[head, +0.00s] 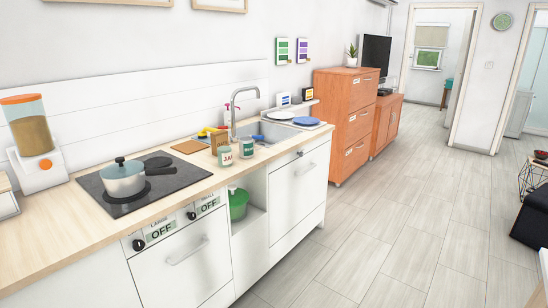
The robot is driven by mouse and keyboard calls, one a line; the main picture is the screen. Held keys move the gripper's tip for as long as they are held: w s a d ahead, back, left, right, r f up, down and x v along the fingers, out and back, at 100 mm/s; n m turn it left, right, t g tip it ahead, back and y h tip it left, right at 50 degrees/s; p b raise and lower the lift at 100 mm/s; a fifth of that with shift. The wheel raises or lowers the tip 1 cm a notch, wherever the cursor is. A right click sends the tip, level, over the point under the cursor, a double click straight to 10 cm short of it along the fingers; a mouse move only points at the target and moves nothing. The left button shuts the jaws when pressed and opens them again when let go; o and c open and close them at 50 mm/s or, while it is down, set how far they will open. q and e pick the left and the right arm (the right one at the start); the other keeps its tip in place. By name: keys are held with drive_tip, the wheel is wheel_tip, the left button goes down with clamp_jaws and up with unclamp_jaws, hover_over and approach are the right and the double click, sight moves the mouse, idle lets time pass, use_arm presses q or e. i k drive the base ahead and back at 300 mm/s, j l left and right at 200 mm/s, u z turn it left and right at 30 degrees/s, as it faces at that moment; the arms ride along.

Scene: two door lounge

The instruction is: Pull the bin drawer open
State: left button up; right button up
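Neither of my grippers is in view. No front is clearly readable as the bin drawer. Another white front (187,268) below the hob has a bar handle (187,250) and also looks closed.
The wooden counter (75,218) holds a pot (122,180), a food dispenser (33,140) and several jars. A green bucket (237,204) sits in an open niche. The pale floor (400,235) before the units is clear. A dark seat (533,222) stands at the right edge.

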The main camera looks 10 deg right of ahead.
sight(296, 188)
drive_tip(key=i+l+z, duration=0.1)
drive_tip(key=i+z, duration=0.25)
drive_tip(key=i, duration=1)
